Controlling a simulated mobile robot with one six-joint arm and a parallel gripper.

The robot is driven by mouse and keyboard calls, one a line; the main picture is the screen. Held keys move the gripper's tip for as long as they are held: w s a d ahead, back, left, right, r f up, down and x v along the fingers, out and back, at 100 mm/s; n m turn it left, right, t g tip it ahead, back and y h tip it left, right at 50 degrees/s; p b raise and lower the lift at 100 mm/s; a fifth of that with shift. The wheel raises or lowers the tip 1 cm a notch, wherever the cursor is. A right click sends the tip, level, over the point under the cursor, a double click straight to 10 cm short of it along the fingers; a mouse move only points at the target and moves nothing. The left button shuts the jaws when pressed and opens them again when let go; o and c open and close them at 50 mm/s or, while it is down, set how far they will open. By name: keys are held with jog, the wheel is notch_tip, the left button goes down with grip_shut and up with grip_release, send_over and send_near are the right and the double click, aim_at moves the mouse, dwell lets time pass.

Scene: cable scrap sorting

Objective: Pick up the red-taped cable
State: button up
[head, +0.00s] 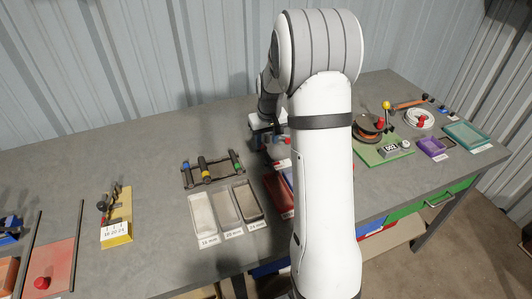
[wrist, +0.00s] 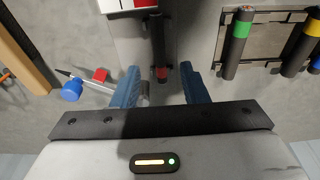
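The red-taped cable (wrist: 158,45) is a short dark piece in the wrist view. It runs from the top edge area down to between my fingertips, with a red band near its lower end. My gripper (wrist: 160,72) is open, with one blue finger on each side of the red band and a visible gap on both sides. I cannot tell how far the fingertips are above the table. In the head view my arm hides most of the gripper, and I cannot make out the cable there.
A dark rack (head: 212,170) holds green-, yellow- and blue-taped cables; it also shows in the wrist view (wrist: 284,50). Labelled trays (head: 227,207) stand in front of it. A red bin (head: 276,190) is partly behind my arm. A tool with red and blue parts (wrist: 98,78) lies left of my fingers.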

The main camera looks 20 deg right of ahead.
aim_at(266, 152)
jog(key=f, duration=0.3)
jog(key=f+p, duration=0.1)
jog(key=f, duration=0.1)
jog(key=shift+w, duration=0.4)
jog(key=shift+c, duration=0.2)
grip_shut()
